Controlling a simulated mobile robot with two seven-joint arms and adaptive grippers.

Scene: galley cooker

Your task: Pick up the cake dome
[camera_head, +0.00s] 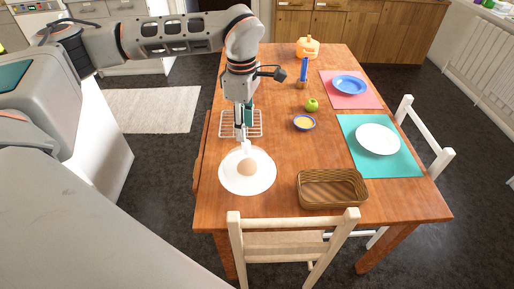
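My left gripper (243,132) points down over the near left part of the wooden table. Its fingertips are at the far edge of a white round plate (229,179). A small light-brown rounded thing (247,168) sits in the middle of this plate. A small pale piece shows at the fingertips, above the plate; I cannot tell whether it is the knob of a clear cake dome or part of the gripper. No dome outline shows clearly. Whether the fingers are open or shut is too small to tell. My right gripper is not in view.
A wire rack (256,128) lies behind the gripper. A wicker basket (332,188) stands right of the plate. A yellow-filled bowl (304,123), green apple (311,104) and place settings lie farther right. A chair (290,219) stands at the near edge.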

